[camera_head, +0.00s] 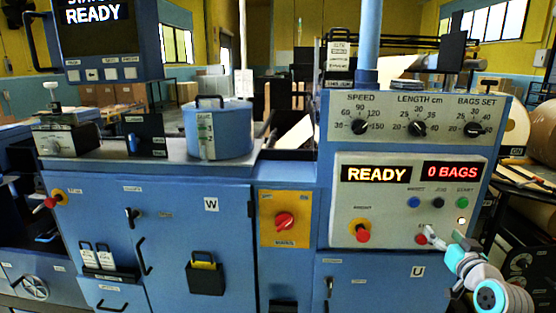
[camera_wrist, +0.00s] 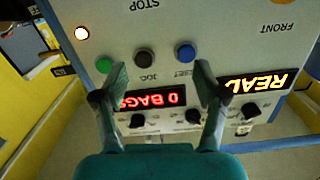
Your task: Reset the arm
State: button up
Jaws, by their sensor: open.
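My arm (camera_head: 470,265) reaches in from the lower right in the head view. Its gripper (camera_head: 430,235) is at the lower right of the control panel (camera_head: 385,208), close to the red stop button (camera_head: 420,239). In the wrist view my gripper (camera_wrist: 160,92) is open, with its two fingers spread and nothing between them but the panel behind. The wrist view shows the panel upside down. The green button (camera_wrist: 105,66), the dark jog button (camera_wrist: 145,57) and the blue reset button (camera_wrist: 185,53) lie beyond the fingertips. Whether the fingers touch the panel cannot be told.
The displays read READY (camera_head: 377,174) and 0 BAGS (camera_head: 453,171). Speed, length and bags-set knobs (camera_head: 418,128) sit above. A red button (camera_head: 362,232) is at the panel's lower left. A lit lamp (camera_head: 461,221) is near my gripper. A paper roll (camera_head: 515,133) stands at the right.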

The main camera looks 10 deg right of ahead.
jog(key=s+a+f+g, duration=0.1)
jog(key=s+a+f, duration=0.5)
jog(key=a+f, duration=0.35)
jog(key=s+a+f, duration=0.6)
jog(key=a+f, duration=0.2)
jog(key=f, duration=0.3)
jog(key=s+a+f+n+y, duration=0.1)
jog(key=s+a+f, duration=0.2)
jog(key=s+a, duration=0.35)
jog(key=s+a+f+y, duration=0.1)
jog(key=s+a+f, duration=0.25)
jog(key=s, duration=0.55)
jog(key=s+a+r+n+y, duration=0.1)
jog(key=s+a+r, duration=0.2)
jog(key=s, duration=0.7)
jog(key=s+a+r+n+g+y, duration=0.1)
jog(key=s+a+r+n, duration=0.1)
jog(key=s, duration=0.9)
jog(key=a+r, duration=0.1)
jog(key=a, duration=0.1)
jog(key=shift+a+n+y, duration=0.3)
jog(key=shift+a+y, duration=0.1)
